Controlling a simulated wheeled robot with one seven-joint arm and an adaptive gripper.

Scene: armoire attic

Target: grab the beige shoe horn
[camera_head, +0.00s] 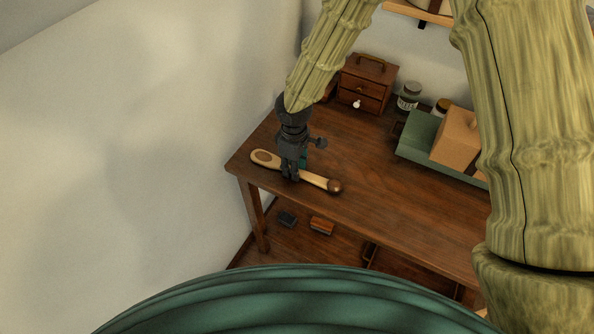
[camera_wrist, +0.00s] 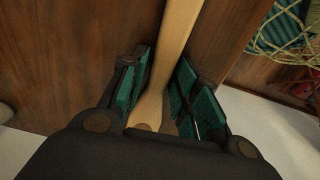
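The beige shoe horn (camera_head: 263,157) lies on the wooden table near its front left corner. It is long and pale, with a brown oval at its wide left end and a dark round knob at its right end. My gripper (camera_head: 291,178) points down over the middle of it. In the wrist view the shoe horn (camera_wrist: 177,28) runs between the two teal finger pads of my gripper (camera_wrist: 168,66). The pads stand close along both sides of it. I cannot tell whether they press on it. The fingers hide part of its middle.
On the wooden table (camera_head: 400,210), a small drawer chest (camera_head: 364,88) and jars (camera_head: 409,96) stand at the back. A green tray (camera_head: 422,139) with a cardboard box (camera_head: 455,138) is at the right. The table is clear right of the shoe horn. A pale wall (camera_head: 120,130) is left.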

